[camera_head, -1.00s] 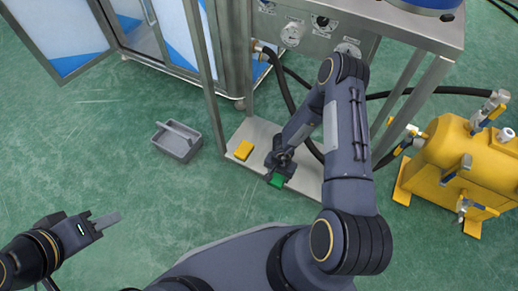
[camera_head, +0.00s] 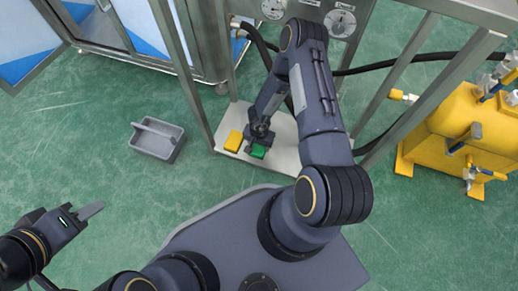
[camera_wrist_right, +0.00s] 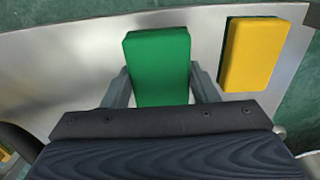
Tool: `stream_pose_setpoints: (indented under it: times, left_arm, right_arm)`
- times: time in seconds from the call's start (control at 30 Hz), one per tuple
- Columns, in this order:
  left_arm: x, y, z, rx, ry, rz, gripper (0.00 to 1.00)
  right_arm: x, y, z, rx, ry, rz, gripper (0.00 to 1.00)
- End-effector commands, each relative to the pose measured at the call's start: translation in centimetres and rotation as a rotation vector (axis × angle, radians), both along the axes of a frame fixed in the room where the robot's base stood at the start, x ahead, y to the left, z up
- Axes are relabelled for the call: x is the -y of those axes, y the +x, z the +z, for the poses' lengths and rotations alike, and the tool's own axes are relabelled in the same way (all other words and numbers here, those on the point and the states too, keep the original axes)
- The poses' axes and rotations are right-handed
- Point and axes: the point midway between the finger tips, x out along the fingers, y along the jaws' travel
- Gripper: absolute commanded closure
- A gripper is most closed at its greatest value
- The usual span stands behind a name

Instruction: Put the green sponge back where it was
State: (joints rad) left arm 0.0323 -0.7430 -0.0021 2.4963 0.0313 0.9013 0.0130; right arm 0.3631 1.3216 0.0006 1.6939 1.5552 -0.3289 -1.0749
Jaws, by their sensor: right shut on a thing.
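The green sponge (camera_head: 258,151) is at my right gripper (camera_head: 259,142), over the front part of the metal lower shelf (camera_head: 282,131). In the right wrist view the green sponge (camera_wrist_right: 158,62) sits between the two fingers of my right gripper (camera_wrist_right: 160,88), which is shut on it. I cannot tell whether the sponge touches the shelf. A yellow sponge (camera_head: 233,141) with a green underside lies on the shelf just left of it; it also shows in the right wrist view (camera_wrist_right: 254,54). My left gripper (camera_head: 92,211) is empty at the lower left; its jaw opening is not clear.
A grey open box with a handle (camera_head: 157,139) stands on the floor left of the shelf. Metal frame legs (camera_head: 190,82) rise around the shelf. A black hose (camera_head: 268,58) hangs behind my right arm. A yellow tank (camera_head: 462,130) stands at the right.

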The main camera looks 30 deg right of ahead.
Motion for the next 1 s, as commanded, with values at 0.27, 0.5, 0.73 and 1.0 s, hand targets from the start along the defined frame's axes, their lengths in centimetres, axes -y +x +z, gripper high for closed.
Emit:
stream_pose_setpoints:
  times: [0.27, 0.5, 0.73, 1.0]
  left_arm:
    - [0.0, 0.0, -1.5, 0.0, 0.0, 0.0, 0.64]
    - [0.0, 0.0, -1.7, 0.0, 0.0, 0.0, 0.64]
    - [0.0, 0.0, -1.7, 0.0, 0.0, 0.0, 0.64]
    - [0.0, 0.0, -1.5, 0.0, 0.0, 0.0, 0.64]
  right_arm:
    - [0.0, 0.0, -2.6, 0.0, 0.0, 0.0, 0.65]
    - [0.0, 0.0, -2.9, -0.001, -0.001, 0.0, 0.65]
    - [0.0, 0.0, -2.8, 0.0, 0.0, 0.0, 0.24]
    - [0.0, 0.0, -2.5, 0.0, 0.0, 0.0, 0.24]
